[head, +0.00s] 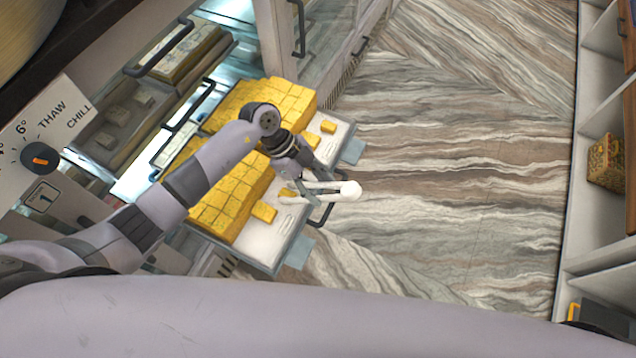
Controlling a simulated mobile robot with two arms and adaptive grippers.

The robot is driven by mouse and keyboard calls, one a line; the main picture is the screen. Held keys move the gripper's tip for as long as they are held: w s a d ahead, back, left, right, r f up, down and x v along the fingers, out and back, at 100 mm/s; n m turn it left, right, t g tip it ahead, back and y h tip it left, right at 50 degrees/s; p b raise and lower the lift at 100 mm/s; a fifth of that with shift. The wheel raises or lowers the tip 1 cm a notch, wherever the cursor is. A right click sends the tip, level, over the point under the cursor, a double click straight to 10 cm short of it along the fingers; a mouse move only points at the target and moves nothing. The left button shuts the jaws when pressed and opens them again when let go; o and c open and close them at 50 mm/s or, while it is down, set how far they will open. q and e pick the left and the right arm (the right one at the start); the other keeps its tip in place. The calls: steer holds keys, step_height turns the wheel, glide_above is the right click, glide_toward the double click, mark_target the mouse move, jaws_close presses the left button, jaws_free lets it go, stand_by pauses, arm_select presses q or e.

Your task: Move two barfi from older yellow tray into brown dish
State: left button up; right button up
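Yellow barfi stand in two blocks on a pale tray (341,138) pulled out of the counter, a far block (285,98) and a near block (225,205). Loose pieces lie at the tray's right side: one by the far block (328,127), one by the near block (264,212), and one (288,193) beside my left gripper. My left gripper (314,180) is low over the tray between the blocks. A white rod-like thing with a rounded end (350,190) shows at its fingers. Whether the fingers grip anything is unclear. My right gripper and a brown dish are not seen.
A dial panel (65,130) marked THAW and CHILL is at left. Glass doors with dark handles (298,28) stand behind the tray. White shelves on the right hold a woven yellow-brown box (607,163). The marbled floor (450,170) between is clear.

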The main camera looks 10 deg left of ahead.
arm_select(q)
steer(key=shift+f, duration=0.4)
jaws_close()
step_height(320, 180, up, 12)
steer(key=p, duration=1.2)
steer(key=shift+r, duration=0.1)
